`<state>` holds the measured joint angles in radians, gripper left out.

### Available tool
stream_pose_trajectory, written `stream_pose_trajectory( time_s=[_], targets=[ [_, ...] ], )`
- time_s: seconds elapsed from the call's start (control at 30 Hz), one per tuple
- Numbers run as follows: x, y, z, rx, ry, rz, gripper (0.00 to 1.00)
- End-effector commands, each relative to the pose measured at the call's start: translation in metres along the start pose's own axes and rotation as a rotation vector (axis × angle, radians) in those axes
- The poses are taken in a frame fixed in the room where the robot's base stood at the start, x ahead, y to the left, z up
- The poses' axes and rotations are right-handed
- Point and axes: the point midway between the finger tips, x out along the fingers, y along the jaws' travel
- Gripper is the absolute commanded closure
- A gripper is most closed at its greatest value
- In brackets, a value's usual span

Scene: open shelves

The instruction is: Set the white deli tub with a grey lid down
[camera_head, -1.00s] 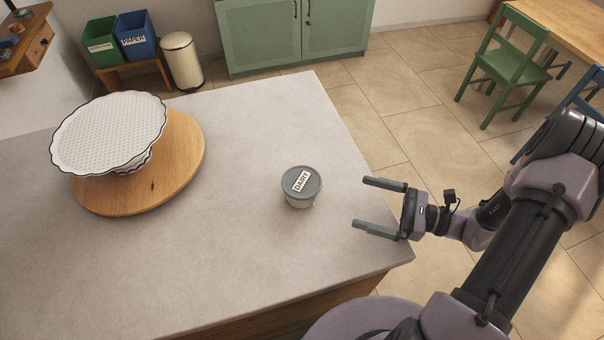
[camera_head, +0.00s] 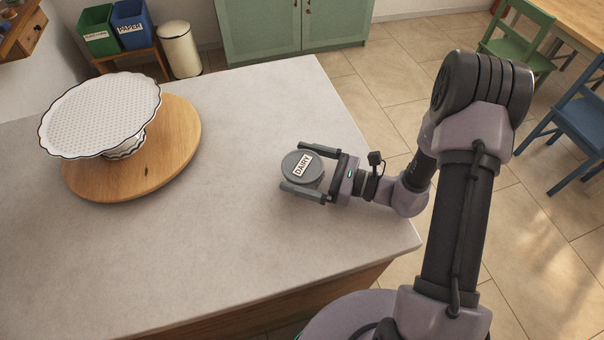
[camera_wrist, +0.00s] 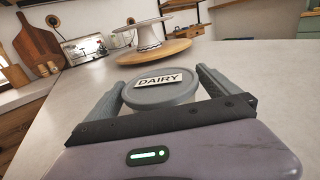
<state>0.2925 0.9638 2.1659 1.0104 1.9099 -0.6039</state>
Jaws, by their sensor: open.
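The deli tub (camera_head: 301,170) has a round grey lid with a white DAIRY label. It is upright on the grey countertop (camera_head: 225,240), near its right edge. My gripper (camera_head: 295,168) is open around the tub, with one finger on each side of it. In the wrist view, the tub's lid (camera_wrist: 158,92) lies between the two fingers (camera_wrist: 160,85).
A white cake stand (camera_head: 100,115) stands on a round wooden board (camera_head: 180,150) at the left of the counter. The counter between the board and the tub is clear. A green chair (camera_head: 520,45) and a blue chair (camera_head: 580,118) are on the floor at the right.

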Motion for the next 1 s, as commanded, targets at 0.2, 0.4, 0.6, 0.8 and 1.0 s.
stream_pose_trajectory(
  time_s=[0.2,0.4,0.6,0.8,1.0],
  targets=[
    [0.004,-0.001,0.001,0.0,0.0,-0.002,0.0],
    [0.004,0.0,0.001,0.001,0.0,-0.002,0.33],
    [0.004,0.0,0.001,0.001,0.0,-0.002,0.73],
    [0.004,0.0,0.002,0.001,0.0,-0.002,0.75],
    [0.004,0.0,0.021,0.0,0.0,-0.002,0.75]
  ],
)
